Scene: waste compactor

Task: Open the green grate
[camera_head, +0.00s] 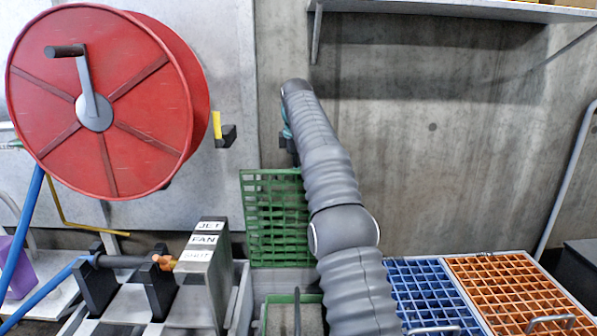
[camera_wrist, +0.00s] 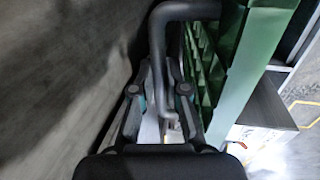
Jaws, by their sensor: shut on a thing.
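The green grate (camera_head: 268,225) stands nearly upright against the back wall, behind the green-rimmed opening (camera_head: 268,322). My arm hides its right part in the head view. In the wrist view the grate (camera_wrist: 240,65) is on the right, seen along its face, with its grey bent handle (camera_wrist: 187,11) at the top left. My gripper (camera_wrist: 166,88) is shut on the handle, whose bar runs down between the fingers. In the head view my arm mostly hides the gripper, and the grip on the handle cannot be seen there.
Blue (camera_head: 430,290) and orange (camera_head: 520,290) grates lie flat at the right. A red hose reel (camera_head: 140,120) is at the upper left. A grey box labelled JET FAN (camera_head: 205,255) stands left of the green opening. A shelf (camera_head: 460,10) juts from the wall above right.

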